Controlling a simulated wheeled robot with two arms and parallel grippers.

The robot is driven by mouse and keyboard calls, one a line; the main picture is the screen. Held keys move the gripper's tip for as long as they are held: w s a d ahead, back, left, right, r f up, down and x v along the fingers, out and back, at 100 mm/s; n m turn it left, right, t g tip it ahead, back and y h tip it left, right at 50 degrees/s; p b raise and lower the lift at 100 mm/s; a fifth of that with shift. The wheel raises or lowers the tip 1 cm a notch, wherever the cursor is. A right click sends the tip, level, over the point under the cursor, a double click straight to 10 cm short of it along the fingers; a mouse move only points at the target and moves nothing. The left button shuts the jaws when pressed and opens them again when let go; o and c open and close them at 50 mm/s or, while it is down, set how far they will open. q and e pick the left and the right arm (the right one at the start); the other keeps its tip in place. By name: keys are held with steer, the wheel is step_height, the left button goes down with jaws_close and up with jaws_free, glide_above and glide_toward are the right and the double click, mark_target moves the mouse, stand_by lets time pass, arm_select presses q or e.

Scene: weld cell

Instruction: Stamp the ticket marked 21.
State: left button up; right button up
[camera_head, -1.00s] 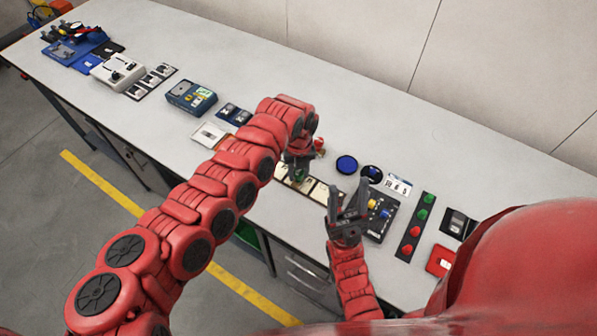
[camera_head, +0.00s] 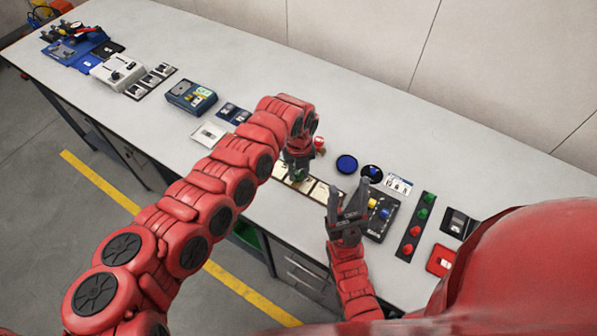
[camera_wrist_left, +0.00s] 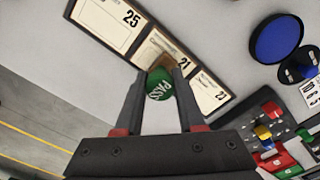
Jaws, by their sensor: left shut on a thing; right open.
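My left gripper (camera_head: 297,174) is shut on a green stamp (camera_wrist_left: 159,86) marked PASS. The stamp is over the middle ticket (camera_wrist_left: 153,52) of a row of three; whether it touches the card is unclear. The left ticket (camera_wrist_left: 107,20) reads 25. In the head view the right ticket (camera_head: 322,192) shows beside my left gripper. My right gripper (camera_head: 348,192) is open and empty, right of the tickets.

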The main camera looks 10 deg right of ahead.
arm_select(q)
steer(key=shift+w+r+p, duration=0.1)
steer(key=shift+r+p, duration=0.55)
steer(key=shift+r, duration=0.55)
steer(key=shift+r+p, duration=0.8)
steer(key=shift+r, duration=1.5)
